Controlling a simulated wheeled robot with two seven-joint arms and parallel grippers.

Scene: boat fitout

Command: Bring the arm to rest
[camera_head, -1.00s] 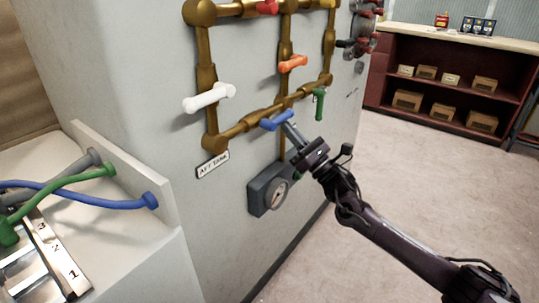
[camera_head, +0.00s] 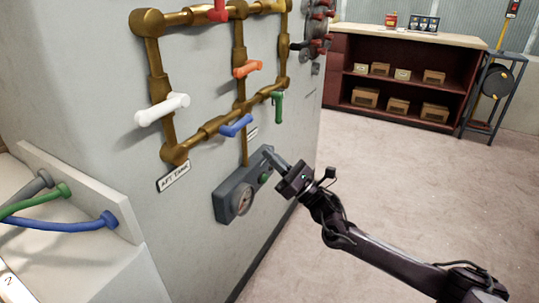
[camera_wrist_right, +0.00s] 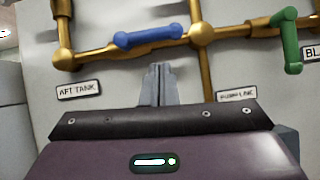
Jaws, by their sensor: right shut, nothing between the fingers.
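My right gripper (camera_head: 270,157) is shut and empty. In the head view it shows in front of the wall, just below the blue valve handle (camera_head: 236,126) and over the upper part of the grey gauge box (camera_head: 228,197). In the right wrist view the closed fingers (camera_wrist_right: 158,84) point at the wall below the blue handle (camera_wrist_right: 150,36), with a visible gap to it. The brass pipes (camera_wrist_right: 202,72) run behind. My left gripper is not in view.
White (camera_head: 162,109), orange (camera_head: 247,69) and green (camera_head: 277,106) handles sit on the brass pipework. A counter with blue and green hoses (camera_head: 62,223) stands at the left. A red shelf unit (camera_head: 400,90) stands at the back. The floor (camera_head: 400,175) on the right is clear.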

